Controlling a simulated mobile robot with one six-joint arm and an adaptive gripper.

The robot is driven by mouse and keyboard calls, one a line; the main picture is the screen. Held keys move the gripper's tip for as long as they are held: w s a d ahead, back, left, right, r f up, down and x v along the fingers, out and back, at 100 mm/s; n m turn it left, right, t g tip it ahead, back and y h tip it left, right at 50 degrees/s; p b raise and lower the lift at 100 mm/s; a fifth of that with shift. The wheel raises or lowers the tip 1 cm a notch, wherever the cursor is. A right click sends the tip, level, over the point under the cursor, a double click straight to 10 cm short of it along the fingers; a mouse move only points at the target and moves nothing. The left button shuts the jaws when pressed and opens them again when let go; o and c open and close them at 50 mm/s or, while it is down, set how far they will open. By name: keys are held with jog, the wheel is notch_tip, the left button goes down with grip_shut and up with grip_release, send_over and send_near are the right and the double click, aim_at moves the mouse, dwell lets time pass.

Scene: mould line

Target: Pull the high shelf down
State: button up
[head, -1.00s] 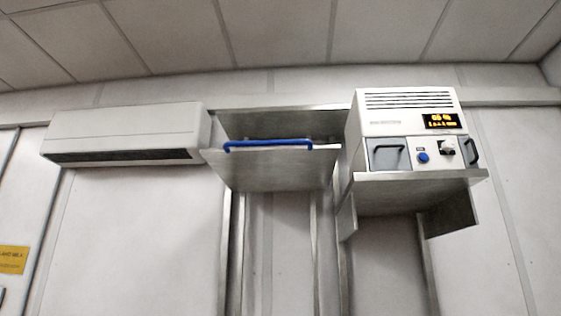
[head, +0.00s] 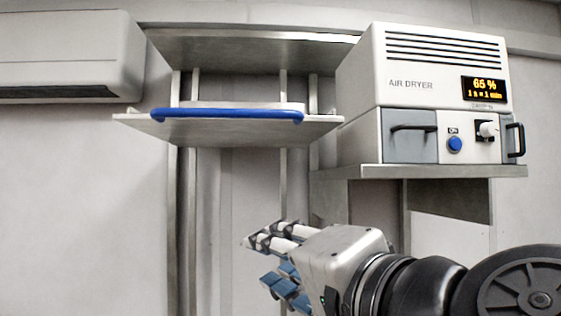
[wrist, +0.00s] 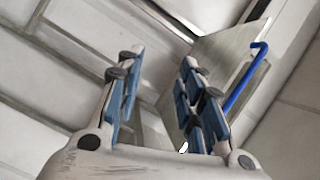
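The high shelf (head: 225,131) is a grey metal plate on vertical rails, with a blue bar handle (head: 228,114) along its front edge. My gripper (head: 262,262) is in the head view, below and to the right of the handle, apart from it. In the wrist view my gripper (wrist: 155,100) has its two blue-padded fingers spread, with nothing between them. The shelf (wrist: 215,65) also shows there behind the right finger, with the blue handle (wrist: 245,78) to the right of that finger.
A white air dryer (head: 440,70) with a lit display stands on a metal bracket shelf (head: 450,171) at right, close above my arm. A fixed panel (head: 250,50) is above the high shelf. A white wall unit (head: 70,60) hangs at left. The wall below the shelf is clear.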

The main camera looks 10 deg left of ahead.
aim_at(228, 113)
notch_tip(228, 113, up, 18)
jog(key=a+m+t+y+p, duration=0.1)
jog(key=a+m+t+p, duration=0.15)
jog(key=p, duration=0.35)
jog(key=shift+m, duration=0.45)
jog(key=p+x, duration=0.2)
jog(key=x, duration=1.4)
jog(key=shift+w+a+r, duration=0.1)
jog(key=shift+w+r, duration=0.1)
jog(key=shift+w, duration=0.2)
jog(key=shift+c, duration=0.5)
grip_shut()
